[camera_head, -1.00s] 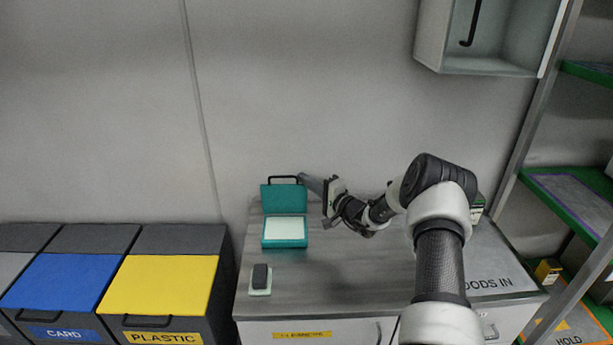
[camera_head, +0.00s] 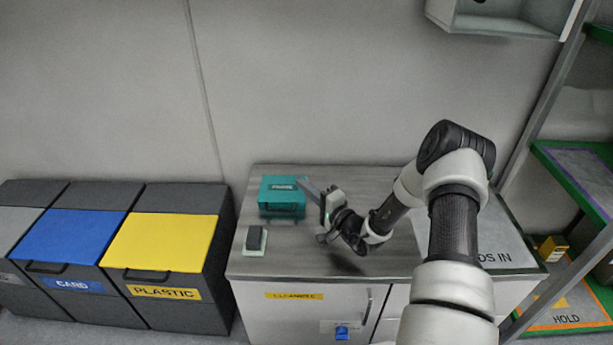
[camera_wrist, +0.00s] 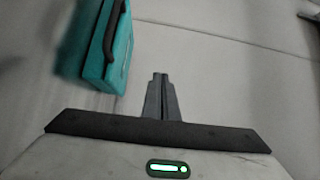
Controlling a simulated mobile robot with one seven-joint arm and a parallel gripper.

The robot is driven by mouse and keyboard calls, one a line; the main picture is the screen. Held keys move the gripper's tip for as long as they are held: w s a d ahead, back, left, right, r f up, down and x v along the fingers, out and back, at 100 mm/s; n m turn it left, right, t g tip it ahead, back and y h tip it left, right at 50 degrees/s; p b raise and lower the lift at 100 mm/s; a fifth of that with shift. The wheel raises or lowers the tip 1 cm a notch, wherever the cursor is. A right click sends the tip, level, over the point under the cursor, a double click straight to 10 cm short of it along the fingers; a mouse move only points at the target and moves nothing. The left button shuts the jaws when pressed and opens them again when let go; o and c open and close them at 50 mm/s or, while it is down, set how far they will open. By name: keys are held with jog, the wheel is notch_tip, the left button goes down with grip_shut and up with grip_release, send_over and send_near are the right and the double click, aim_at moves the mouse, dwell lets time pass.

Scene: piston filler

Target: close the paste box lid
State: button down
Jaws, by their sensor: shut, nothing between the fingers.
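The paste box (camera_head: 281,197) is teal and sits at the back left of the grey counter in the head view. Its lid (camera_head: 284,184) lies down over the body, with a label on top. In the wrist view the teal box (camera_wrist: 108,50) and its black handle (camera_wrist: 113,32) are at the upper left. My gripper (camera_head: 305,185) is just to the right of the box in the head view, fingers pointing toward it. In the wrist view my gripper's fingertips (camera_wrist: 160,76) are together with nothing between them, apart from the box.
A dark block on a pale pad (camera_head: 254,240) lies in front of the box. The counter (camera_head: 290,262) is clear in the middle. Yellow (camera_head: 163,243) and blue (camera_head: 70,237) lidded bins stand to the left, green-edged shelves (camera_head: 580,185) to the right.

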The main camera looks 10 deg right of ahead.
jog(key=shift+s+a+f+b, duration=0.1)
jog(key=shift+s+f+b, duration=0.15)
jog(key=shift+f, duration=0.35)
jog(key=shift+s+f+b, duration=0.1)
jog(key=shift+s+f, duration=0.15)
jog(key=shift+f, duration=0.3)
jog(key=p+v, duration=0.3)
jog(key=v, duration=1.4)
jog(key=shift+s, duration=0.25)
